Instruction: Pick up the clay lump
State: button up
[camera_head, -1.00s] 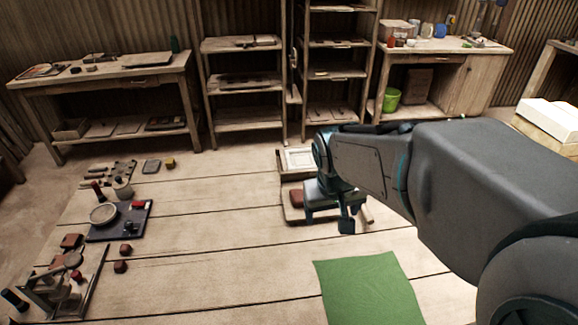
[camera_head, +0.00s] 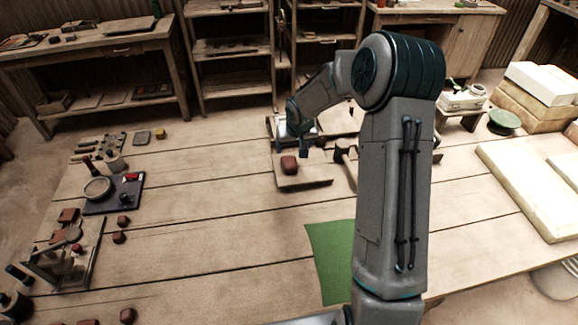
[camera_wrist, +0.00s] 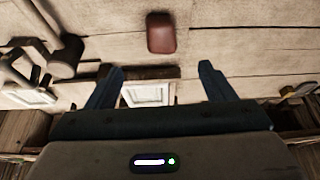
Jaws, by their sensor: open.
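The clay lump (camera_head: 289,165) is a reddish-brown block with rounded edges. It lies on a pale wooden board (camera_head: 316,173) near the far side of the table. My gripper (camera_head: 293,148) is just beyond and above it in the head view, partly seen from behind the forearm. In the wrist view my gripper (camera_wrist: 161,68) has its two fingers wide apart with nothing between them. There the clay lump (camera_wrist: 161,32) lies past the fingertips, roughly centred between them and apart from both.
A white framed tray (camera_wrist: 147,93) lies close to the board, and a mallet (camera_head: 345,153) is to its right. Small dark-red lumps (camera_head: 121,229) and tools stand at the left. A green mat (camera_head: 331,262) lies in front. Bare planks lie between.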

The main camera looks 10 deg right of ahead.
jog(key=b, duration=0.4)
send_near(289, 164)
jog(key=shift+x, duration=0.9)
jog(key=b+x, duration=0.1)
jog(key=x, duration=0.4)
jog(key=shift+f+b, duration=0.35)
jog(key=shift+b, duration=0.05)
jog(key=shift+r, duration=0.1)
jog(key=c, duration=1.2)
